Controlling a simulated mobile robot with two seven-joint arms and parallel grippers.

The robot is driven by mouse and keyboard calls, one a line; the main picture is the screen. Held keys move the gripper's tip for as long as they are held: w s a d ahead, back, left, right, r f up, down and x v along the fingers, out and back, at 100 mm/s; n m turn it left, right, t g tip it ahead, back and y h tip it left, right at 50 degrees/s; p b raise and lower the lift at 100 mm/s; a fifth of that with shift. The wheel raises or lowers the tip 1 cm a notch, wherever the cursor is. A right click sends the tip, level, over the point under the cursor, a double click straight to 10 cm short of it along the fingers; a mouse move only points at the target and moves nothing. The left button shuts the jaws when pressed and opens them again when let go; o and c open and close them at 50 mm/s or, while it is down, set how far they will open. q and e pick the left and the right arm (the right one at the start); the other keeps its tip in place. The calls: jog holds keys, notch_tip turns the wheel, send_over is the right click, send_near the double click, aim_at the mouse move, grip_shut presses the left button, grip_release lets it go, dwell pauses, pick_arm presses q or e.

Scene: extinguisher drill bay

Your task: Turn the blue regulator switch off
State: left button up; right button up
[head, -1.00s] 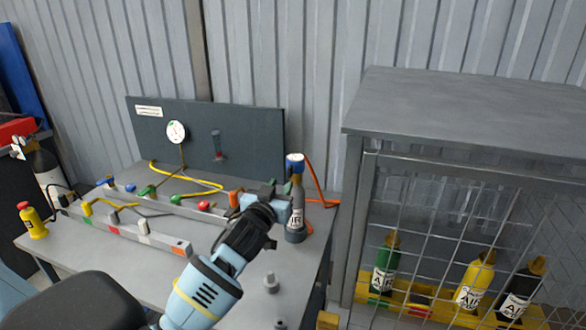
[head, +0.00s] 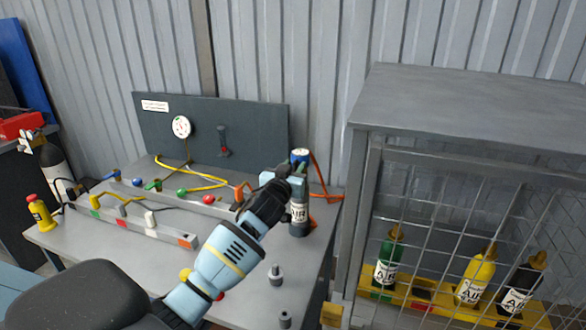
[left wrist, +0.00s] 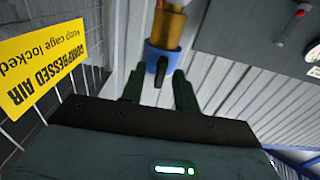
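The blue regulator switch (head: 300,155) sits on top of a dark grey air cylinder (head: 299,222) at the right end of the workbench. My left gripper (head: 284,178) is just left of and below the switch and hides part of the cylinder's neck. In the left wrist view, the blue switch (left wrist: 160,56) with its dark lever is beyond and between the two spread fingers of my left gripper (left wrist: 158,90). The fingers look apart with nothing between their tips. A brass-coloured body (left wrist: 168,25) adjoins the switch. My right gripper is out of view.
A wire cage (head: 450,215) with several cylinders stands right of the bench. An orange hose (head: 325,192) runs behind the cylinder. A manifold rail (head: 130,223) with coloured fittings and a gauge panel (head: 250,130) are to the left. Small grey fittings (head: 276,275) stand in front.

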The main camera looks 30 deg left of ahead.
pick_arm(q)
grip_shut()
dwell(0.5)
jog(key=m, duration=0.4)
jog(key=shift+d+m, duration=0.1)
jog(key=shift+m, duration=0.2)
jog(key=m, duration=0.4)
jog(key=shift+f+m, duration=0.1)
jog(key=shift+m, duration=0.2)
jog(key=m, duration=0.4)
jog(key=shift+m, duration=0.3)
jog(key=shift+d+f+m, duration=0.1)
jog(key=shift+m, duration=2)
